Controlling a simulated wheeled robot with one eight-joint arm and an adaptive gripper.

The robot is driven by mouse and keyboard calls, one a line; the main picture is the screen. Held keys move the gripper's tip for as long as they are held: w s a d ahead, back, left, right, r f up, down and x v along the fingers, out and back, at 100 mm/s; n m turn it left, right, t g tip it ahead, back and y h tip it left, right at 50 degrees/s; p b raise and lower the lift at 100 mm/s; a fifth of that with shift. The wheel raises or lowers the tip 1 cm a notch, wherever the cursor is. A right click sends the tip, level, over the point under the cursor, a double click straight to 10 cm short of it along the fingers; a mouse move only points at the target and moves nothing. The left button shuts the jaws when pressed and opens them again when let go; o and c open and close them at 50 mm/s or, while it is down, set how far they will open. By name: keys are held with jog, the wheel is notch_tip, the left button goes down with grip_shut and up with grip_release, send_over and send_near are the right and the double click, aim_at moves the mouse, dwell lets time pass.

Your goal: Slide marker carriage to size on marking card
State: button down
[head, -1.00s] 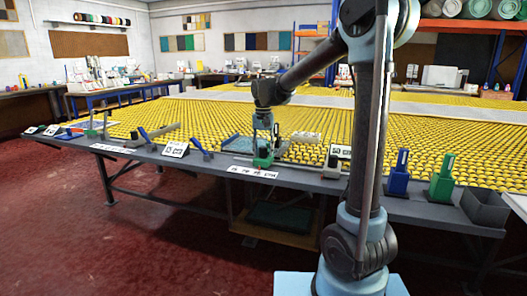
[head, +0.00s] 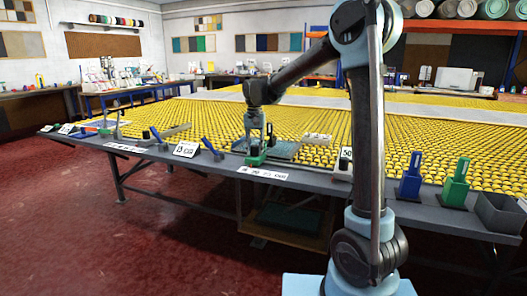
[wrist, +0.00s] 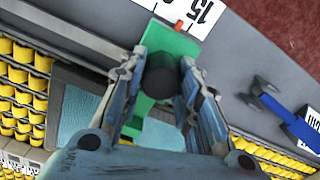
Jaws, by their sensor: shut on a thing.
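The green marker carriage (head: 256,158) sits on the front part of the grey bench, above the left half of the white marking card (head: 262,173). My gripper (head: 257,143) comes down on it from above. In the wrist view, my gripper (wrist: 160,95) is shut around the dark round knob of the green carriage (wrist: 172,52). Other marks on the card are cut off or too small to read.
A blue tool (wrist: 275,100) lies beside the carriage in the wrist view. Blue (head: 411,178) and green (head: 456,184) upright holders and a grey bin (head: 500,212) stand at the bench's right. Yellow rolls fill the table behind.

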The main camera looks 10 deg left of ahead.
jog(key=shift+w+a, duration=0.2)
jog(key=shift+a, duration=0.3)
jog(key=shift+w+a, duration=0.15)
jog(key=shift+a, duration=0.35)
jog(key=c, duration=1.2)
grip_release()
notch_tip(320, 180, up, 12)
jog(key=shift+f, duration=0.1)
jog(key=shift+d, duration=0.1)
